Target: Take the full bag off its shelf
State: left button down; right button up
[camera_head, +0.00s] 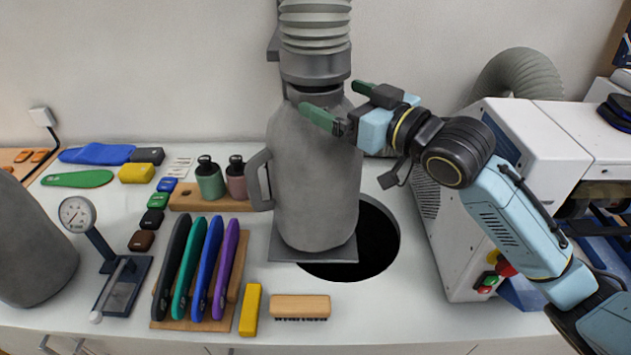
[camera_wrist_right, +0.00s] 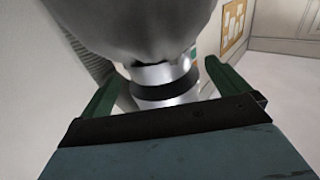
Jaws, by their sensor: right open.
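The full bag (camera_head: 315,190) is a tall grey sack with a side handle on its left. It stands upright on a small grey shelf plate (camera_head: 300,252), below a ribbed pipe and metal collar (camera_head: 315,65). My right gripper (camera_head: 337,100) is open, with its green fingers at the bag's top, just below the collar. In the right wrist view, a grey rounded body, which looks like the bag (camera_wrist_right: 130,25), fills the top. A silver collar with a dark band (camera_wrist_right: 165,90) shows between the fingers. Contact cannot be told. My left gripper is out of view.
A dark round hole (camera_head: 375,245) opens in the counter beside the shelf plate. A white machine (camera_head: 530,150) stands to the right. Coloured insoles on a wooden rack (camera_head: 165,322), a brush (camera_head: 300,306) and a dial gauge (camera_head: 77,214) lie left and in front. Another grey body (camera_head: 30,245) stands far left.

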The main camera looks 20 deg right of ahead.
aim_at(322, 92)
jog(key=x, duration=0.4)
jog(key=shift+w+f+p, duration=0.1)
jog(key=shift+w+p, duration=0.2)
jog(key=shift+p, duration=0.1)
jog(key=c, duration=1.5)
jog(key=shift+c, duration=0.3)
